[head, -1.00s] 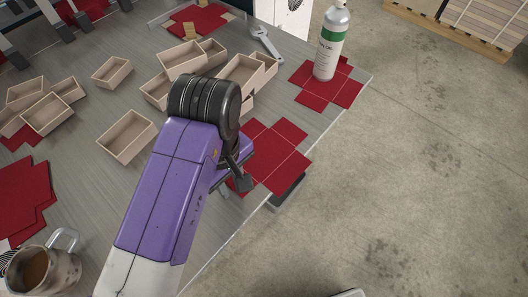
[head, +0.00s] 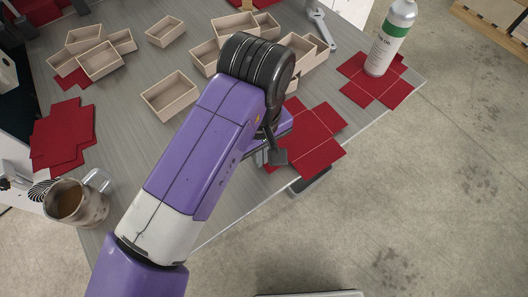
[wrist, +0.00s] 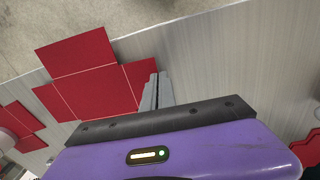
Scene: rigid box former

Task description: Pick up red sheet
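A red cross-shaped sheet with fold lines (head: 312,127) lies flat near the table's edge, partly hidden behind my arm. It also shows in the wrist view (wrist: 88,75), close to my gripper. My gripper (head: 270,150) is over the left side of this sheet in the head view. In the wrist view the two grey fingers (wrist: 157,92) look close together, beside the sheet's right flap, with nothing seen between them. I cannot tell whether they touch the sheet. A second red sheet (head: 357,88) lies under a white and green spray can (head: 388,42). More red sheets (head: 62,138) are stacked at the left.
Several open wooden boxes (head: 168,95) stand across the table (head: 130,150). A mug with brown liquid (head: 78,202) stands at the front left. Concrete floor (head: 430,190) is beyond the table's right edge.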

